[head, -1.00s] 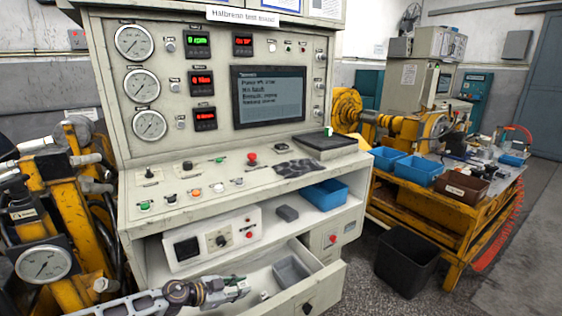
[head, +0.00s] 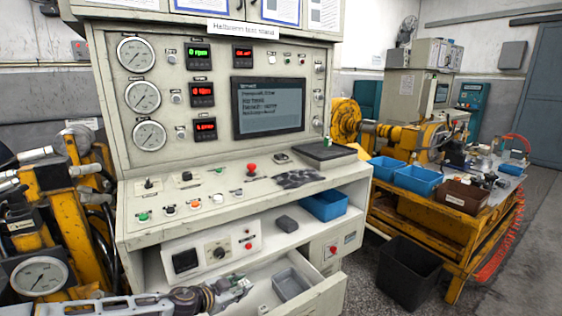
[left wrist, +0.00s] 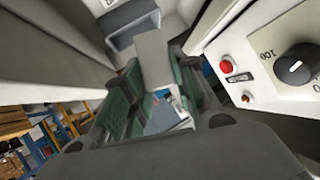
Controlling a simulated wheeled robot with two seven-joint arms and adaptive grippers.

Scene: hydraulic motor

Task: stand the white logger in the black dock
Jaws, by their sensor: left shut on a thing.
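My left gripper (head: 238,286) is low in the head view, over the left part of the open drawer. In the left wrist view its fingers (left wrist: 160,105) are closed around a pale slab (left wrist: 151,58), which seems to be the white logger. The slab sticks out beyond the fingertips; its lower part is partly hidden between them. The logger cannot be made out clearly in the head view. A small black piece (head: 281,158) lies on the console top and may be the black dock; I cannot tell for sure. My right gripper is not in view.
The open drawer (head: 322,293) holds a grey tray (head: 291,284). Above it, a shelf carries a white control box (head: 212,250), a dark grey block (head: 287,224) and a blue bin (head: 325,206). Buttons and a dark cloth (head: 298,179) occupy the console top.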

